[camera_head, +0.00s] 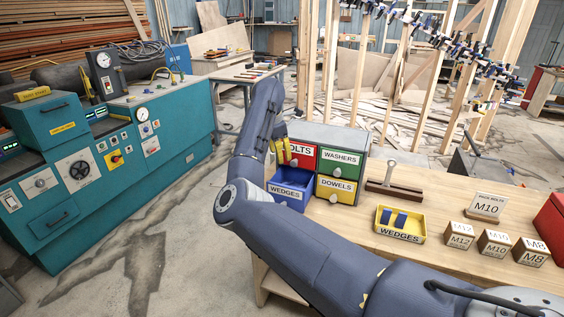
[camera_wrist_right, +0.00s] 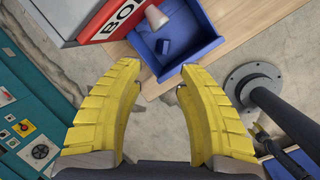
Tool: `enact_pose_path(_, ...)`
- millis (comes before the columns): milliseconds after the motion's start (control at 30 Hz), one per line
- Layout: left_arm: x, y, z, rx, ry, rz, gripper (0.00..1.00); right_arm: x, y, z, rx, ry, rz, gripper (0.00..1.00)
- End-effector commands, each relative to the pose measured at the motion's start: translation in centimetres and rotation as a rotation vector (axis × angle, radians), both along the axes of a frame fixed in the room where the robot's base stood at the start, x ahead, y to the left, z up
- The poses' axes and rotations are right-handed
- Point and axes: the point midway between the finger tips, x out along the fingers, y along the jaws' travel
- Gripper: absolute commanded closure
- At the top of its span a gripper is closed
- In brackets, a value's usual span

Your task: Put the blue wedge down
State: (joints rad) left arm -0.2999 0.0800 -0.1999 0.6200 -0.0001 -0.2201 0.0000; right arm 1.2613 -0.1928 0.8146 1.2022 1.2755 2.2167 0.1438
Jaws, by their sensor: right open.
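My right gripper (camera_head: 283,150) has yellow fingers, open and empty, beside the red drawer front, above the open blue drawer (camera_head: 288,192) labelled WEDGES. In the right wrist view the fingers (camera_wrist_right: 160,85) are spread wide with nothing between them. A blue wedge (camera_wrist_right: 166,47) lies inside the blue drawer (camera_wrist_right: 201,50), apart from the fingers. A yellow tray (camera_head: 386,231) labelled WEDGES holds two more blue wedges (camera_head: 393,218) on the bench. My left gripper is not in view.
The drawer cabinet (camera_head: 345,136) has a red drawer above the blue one, with green WASHERS (camera_head: 340,158) and yellow DOWELS (camera_head: 336,189) drawers beside them. A brown block with a handle (camera_head: 391,188) and labelled wooden blocks (camera_head: 495,243) stand on the bench. A teal machine stands left.

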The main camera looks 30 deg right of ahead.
Motion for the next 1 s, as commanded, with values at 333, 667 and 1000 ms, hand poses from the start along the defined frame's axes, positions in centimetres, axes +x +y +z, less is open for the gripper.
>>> enact_pose_path(333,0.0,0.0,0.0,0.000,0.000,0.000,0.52,-0.3,0.6,2.1,0.000,-0.001,0.000,0.63)
enact_pose_path(667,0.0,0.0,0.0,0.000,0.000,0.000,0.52,-0.3,0.6,2.1,0.000,0.000,0.000,0.63)
enact_pose_path(1000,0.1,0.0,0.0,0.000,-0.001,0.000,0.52,-2.5,-3.0,-1.2,-0.219,0.135,-0.011,0.63)
